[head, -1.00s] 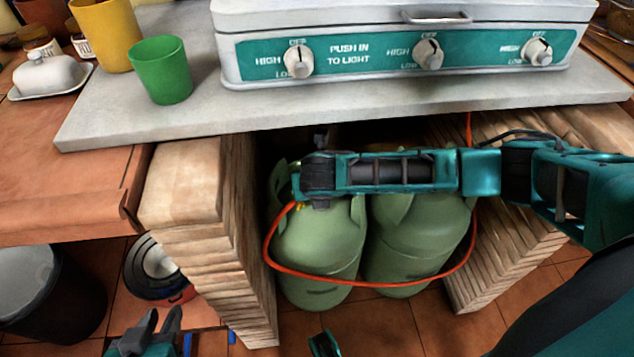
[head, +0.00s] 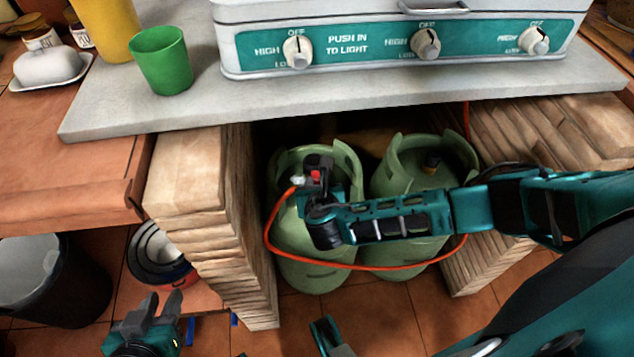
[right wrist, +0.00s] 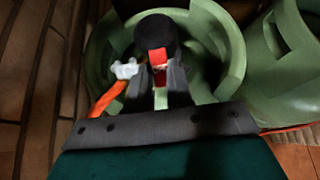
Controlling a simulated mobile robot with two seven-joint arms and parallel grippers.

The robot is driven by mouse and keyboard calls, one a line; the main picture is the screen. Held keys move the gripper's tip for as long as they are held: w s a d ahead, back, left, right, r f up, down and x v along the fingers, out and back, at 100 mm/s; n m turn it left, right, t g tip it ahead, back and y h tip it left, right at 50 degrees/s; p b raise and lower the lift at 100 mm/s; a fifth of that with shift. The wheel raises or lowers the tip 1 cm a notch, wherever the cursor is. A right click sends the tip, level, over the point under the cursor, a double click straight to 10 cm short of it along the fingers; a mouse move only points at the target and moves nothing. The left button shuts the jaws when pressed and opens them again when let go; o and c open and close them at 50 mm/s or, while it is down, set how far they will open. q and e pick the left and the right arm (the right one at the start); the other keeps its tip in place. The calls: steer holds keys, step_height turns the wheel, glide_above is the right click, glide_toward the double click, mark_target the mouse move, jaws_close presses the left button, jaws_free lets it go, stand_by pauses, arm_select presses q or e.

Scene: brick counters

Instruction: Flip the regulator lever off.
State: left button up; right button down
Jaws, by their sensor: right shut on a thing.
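The regulator is a dark round body on top of the left green gas cylinder, seen in the right wrist view (right wrist: 154,32) and the head view (head: 318,160). Its red lever shows in the right wrist view (right wrist: 158,58) and as a small red spot in the head view (head: 316,174). A white fitting (right wrist: 125,69) joins it to the orange hose (right wrist: 104,100). My right gripper (right wrist: 158,72) is shut on the red lever, one dark finger on each side. My left gripper (head: 158,301) is open and empty at the lower left, away from the cylinders.
The left cylinder (head: 312,277) and right cylinder (head: 420,180) stand under a grey counter (head: 250,98), between brick pillars. The orange hose loops in front of both. A stove (head: 350,45), green cup (head: 161,62) and yellow cup (head: 106,28) stand above. A bin (head: 50,285) is lower left.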

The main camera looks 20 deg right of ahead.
steer(key=c, duration=1)
jaws_free()
arm_select(q)
steer(key=shift+r, duration=0.15)
